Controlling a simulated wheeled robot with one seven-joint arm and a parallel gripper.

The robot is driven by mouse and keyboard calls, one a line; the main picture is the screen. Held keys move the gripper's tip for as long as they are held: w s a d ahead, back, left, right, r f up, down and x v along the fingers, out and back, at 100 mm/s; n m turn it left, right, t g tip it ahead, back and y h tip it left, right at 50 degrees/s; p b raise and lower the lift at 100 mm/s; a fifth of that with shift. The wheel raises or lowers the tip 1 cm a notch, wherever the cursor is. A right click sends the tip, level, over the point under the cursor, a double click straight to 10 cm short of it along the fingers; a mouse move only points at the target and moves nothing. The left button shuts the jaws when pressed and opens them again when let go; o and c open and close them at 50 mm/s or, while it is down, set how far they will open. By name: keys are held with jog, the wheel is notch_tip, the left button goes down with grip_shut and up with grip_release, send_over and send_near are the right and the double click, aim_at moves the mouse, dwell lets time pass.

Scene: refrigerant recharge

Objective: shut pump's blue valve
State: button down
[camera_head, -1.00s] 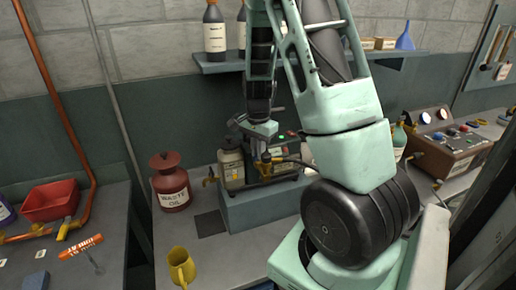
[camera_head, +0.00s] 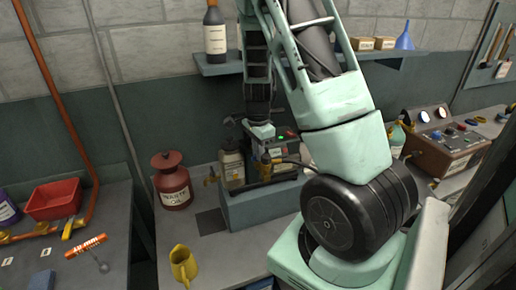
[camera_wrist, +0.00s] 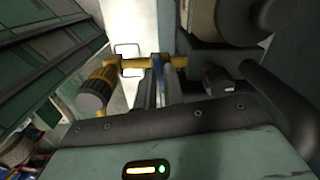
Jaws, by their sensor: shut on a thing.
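The pump (camera_head: 285,160) stands on a grey-green block on the bench, with a small green light on top. My gripper (camera_head: 263,157) points down at the brass fittings on its front left and hides most of them. In the wrist view, my gripper (camera_wrist: 157,88) is shut at a brass pipe (camera_wrist: 132,65). A blue valve handle (camera_wrist: 167,68) shows between and just beyond the fingertips, and the fingers are around it. Its exact angle is partly hidden.
A labelled bottle (camera_head: 231,165) stands close left of the pump. A red waste oil can (camera_head: 172,185) and a yellow jug (camera_head: 182,265) are further left. A shelf (camera_head: 222,68) with a bottle hangs above. A gauge box (camera_head: 447,150) stands to the right.

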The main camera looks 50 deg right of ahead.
jog(key=shift+a+m, duration=0.1)
jog(key=shift+m, duration=0.3)
jog(key=shift+r+m+p, duration=0.1)
jog(key=shift+m+p, duration=0.4)
jog(key=shift+p, duration=0.15)
jog(key=c, duration=1.4)
grip_release()
notch_tip(320, 180, up, 5)
jog(key=p, duration=0.4)
jog(key=shift+r, duration=0.1)
jog(key=shift+r+p, duration=0.5)
jog(key=shift+r, duration=1.35)
